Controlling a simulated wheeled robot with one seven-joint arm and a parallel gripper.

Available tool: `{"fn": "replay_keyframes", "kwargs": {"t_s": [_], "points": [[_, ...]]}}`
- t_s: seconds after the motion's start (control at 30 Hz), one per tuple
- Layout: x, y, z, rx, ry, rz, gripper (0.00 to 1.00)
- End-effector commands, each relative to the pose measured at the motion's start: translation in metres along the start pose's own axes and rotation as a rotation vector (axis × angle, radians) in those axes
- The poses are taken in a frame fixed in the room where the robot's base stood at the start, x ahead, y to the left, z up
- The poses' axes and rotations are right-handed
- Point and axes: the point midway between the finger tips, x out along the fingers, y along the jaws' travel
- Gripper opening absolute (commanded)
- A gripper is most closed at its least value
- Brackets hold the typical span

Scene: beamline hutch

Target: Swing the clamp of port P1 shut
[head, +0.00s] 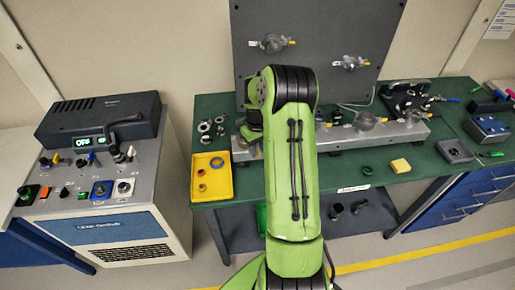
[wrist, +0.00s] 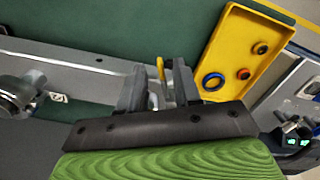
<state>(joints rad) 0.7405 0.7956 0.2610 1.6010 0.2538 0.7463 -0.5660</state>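In the wrist view, my gripper (wrist: 158,76) has its two dark fingers apart, with a clear gap between them. A thin yellow-tipped lever (wrist: 160,68) and pale metal show in that gap; whether a finger touches them I cannot tell. They look like part of a port clamp on the grey rail (wrist: 80,72). Another round metal port (wrist: 15,95) with a white tag lies at the left. In the head view, my green arm hides the rail's left part and my fingertips. No port label is readable, so I cannot confirm which is P1 or its clamp's angle.
A yellow tray (head: 222,180) with small rings lies on the green bench left of my arm. A dark upright panel (head: 330,75) with two ports stands behind. A port (head: 368,120), a yellow block (head: 400,166) and a grey control cabinet (head: 110,205) flank my arm.

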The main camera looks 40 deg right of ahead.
Motion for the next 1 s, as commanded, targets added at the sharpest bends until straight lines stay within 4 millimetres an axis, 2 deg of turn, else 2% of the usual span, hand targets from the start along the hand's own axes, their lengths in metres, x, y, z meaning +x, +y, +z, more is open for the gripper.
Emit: {"fn": "replay_keyframes", "kwargs": {"t_s": [0.3,0.5,0.53,1.0], "points": [[0.0058,-0.0001,0.0,0.0,0.0,0.0,0.33],[0.0056,-0.0001,0.0,0.0,0.0,0.0,0.02],[0.0055,-0.0002,-0.0001,0.0,0.0,0.0,0.0],[0.0051,-0.0002,-0.0002,0.0,0.001,0.0,0.0]]}}
